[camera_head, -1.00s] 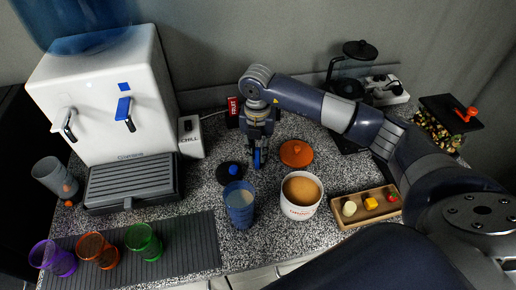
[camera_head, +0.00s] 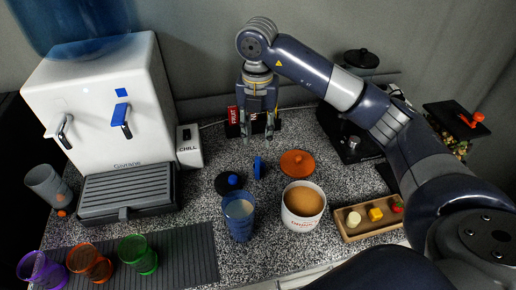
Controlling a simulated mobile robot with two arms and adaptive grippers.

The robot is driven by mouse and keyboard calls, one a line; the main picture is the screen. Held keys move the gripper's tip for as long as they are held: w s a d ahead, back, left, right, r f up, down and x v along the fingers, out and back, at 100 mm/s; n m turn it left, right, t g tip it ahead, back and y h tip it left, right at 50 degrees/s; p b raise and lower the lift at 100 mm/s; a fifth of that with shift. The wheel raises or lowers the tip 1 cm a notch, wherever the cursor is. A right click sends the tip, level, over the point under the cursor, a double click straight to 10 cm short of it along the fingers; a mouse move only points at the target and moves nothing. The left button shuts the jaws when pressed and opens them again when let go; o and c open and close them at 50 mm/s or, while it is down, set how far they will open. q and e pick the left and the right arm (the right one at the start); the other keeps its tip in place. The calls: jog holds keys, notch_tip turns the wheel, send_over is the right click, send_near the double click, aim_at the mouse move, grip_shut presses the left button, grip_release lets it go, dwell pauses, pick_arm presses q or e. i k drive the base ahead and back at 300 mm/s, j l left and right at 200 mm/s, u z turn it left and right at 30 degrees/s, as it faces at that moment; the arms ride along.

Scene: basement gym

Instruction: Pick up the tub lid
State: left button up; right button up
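A round orange lid with a small knob (camera_head: 297,163) lies flat on the speckled counter, just behind a white tub (camera_head: 301,220) filled with something tan. I take the orange lid for the tub lid, as it lies nearest the tub. My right gripper (camera_head: 257,134) points down, open and empty, above the back of the counter, behind and left of the orange lid. A small blue piece (camera_head: 257,168) stands on the counter below the gripper, apart from it. A black lid with a blue knob (camera_head: 229,183) lies left of it. My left gripper is not in view.
A blue cup (camera_head: 239,218) stands left of the tub; a wooden tray (camera_head: 351,238) with small foods is at its right. A white dispenser (camera_head: 105,100) fills the left. Colored cups (camera_head: 138,255) stand front left.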

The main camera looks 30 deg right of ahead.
aim_at(297, 163)
jog(key=z, duration=1.3)
